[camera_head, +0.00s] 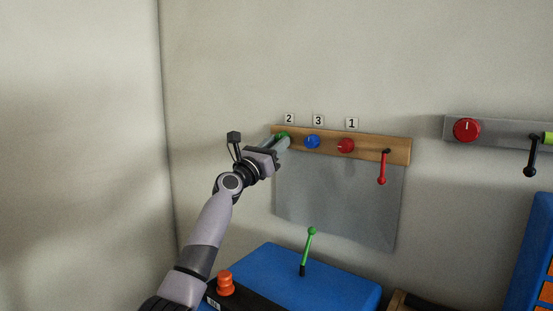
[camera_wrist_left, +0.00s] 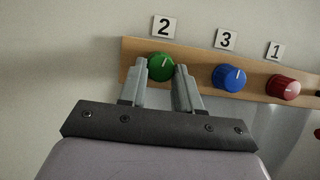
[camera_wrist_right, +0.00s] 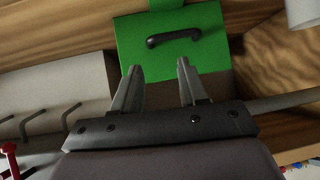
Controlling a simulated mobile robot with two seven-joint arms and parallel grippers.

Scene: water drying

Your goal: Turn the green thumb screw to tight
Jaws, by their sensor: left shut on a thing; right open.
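The green thumb screw (camera_head: 283,135) is at the left end of a wooden strip (camera_head: 375,149) on the wall, under the label 2. In the left wrist view the green thumb screw (camera_wrist_left: 161,66) has a white mark pointing up and slightly right. My left gripper (camera_head: 281,142) is shut on it, with one finger on each side; the left wrist view shows both fingertips (camera_wrist_left: 160,72) at its edges. My right gripper (camera_wrist_right: 164,72) is open and empty in the right wrist view, in front of a green panel with a black handle (camera_wrist_right: 174,38). It is not in the head view.
A blue knob (camera_head: 312,142) and a red knob (camera_head: 346,146) are right of the screw, then a red lever (camera_head: 382,168). A grey sheet (camera_head: 335,195) hangs below the strip. A blue box (camera_head: 330,285) with a green lever (camera_head: 308,248) stands below. The wall to the left is bare.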

